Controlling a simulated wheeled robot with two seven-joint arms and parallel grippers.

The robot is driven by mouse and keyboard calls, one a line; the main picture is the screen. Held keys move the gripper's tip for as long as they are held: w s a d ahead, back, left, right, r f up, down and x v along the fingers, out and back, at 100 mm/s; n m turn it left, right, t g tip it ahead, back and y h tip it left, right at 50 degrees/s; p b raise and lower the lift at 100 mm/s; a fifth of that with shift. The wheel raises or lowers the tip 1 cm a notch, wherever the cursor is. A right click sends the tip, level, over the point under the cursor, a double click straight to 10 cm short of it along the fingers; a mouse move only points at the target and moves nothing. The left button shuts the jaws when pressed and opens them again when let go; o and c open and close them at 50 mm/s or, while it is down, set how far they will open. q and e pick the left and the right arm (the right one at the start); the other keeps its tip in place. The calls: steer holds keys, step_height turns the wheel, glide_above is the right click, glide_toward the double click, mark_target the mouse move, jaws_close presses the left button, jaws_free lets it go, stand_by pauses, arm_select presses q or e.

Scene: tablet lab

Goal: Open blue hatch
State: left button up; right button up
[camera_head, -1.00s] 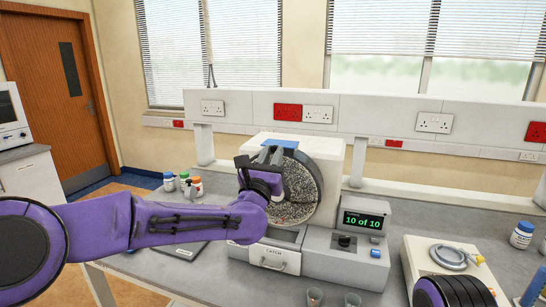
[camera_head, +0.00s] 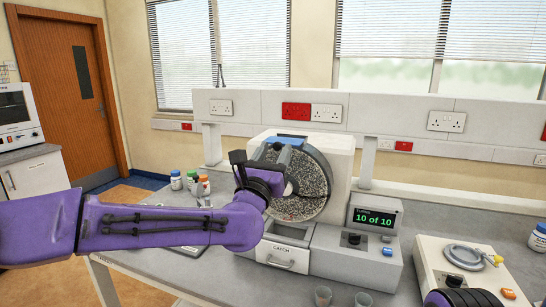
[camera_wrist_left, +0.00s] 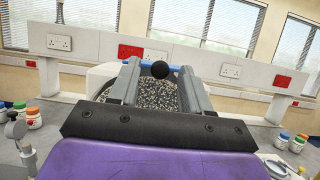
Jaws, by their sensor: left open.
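The blue hatch (camera_head: 290,141) is a blue strip on top of a white machine with a round drum (camera_head: 310,192) full of speckled grey granules. It looks closed. In the wrist view the blue hatch (camera_wrist_left: 182,68) shows behind my fingers, with a round black knob (camera_wrist_left: 160,69) in front of it. My left gripper (camera_head: 288,168) is at the front of the drum, just below the hatch. In the wrist view its open fingers (camera_wrist_left: 160,75) stand on either side of the knob, and I cannot tell whether they touch it.
Below the drum is a CATCH drawer (camera_head: 282,256). A display (camera_head: 375,218) to its right reads 10 of 10. Small bottles (camera_head: 190,181) stand left of the machine. A white device (camera_head: 470,263) is at the right.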

arm_select(q)
steer(key=b+v, duration=0.4)
steer(key=v, duration=0.6)
steer(key=shift+s+b, duration=0.25)
steer(key=shift+b, duration=0.15)
steer(key=shift+f, duration=0.1)
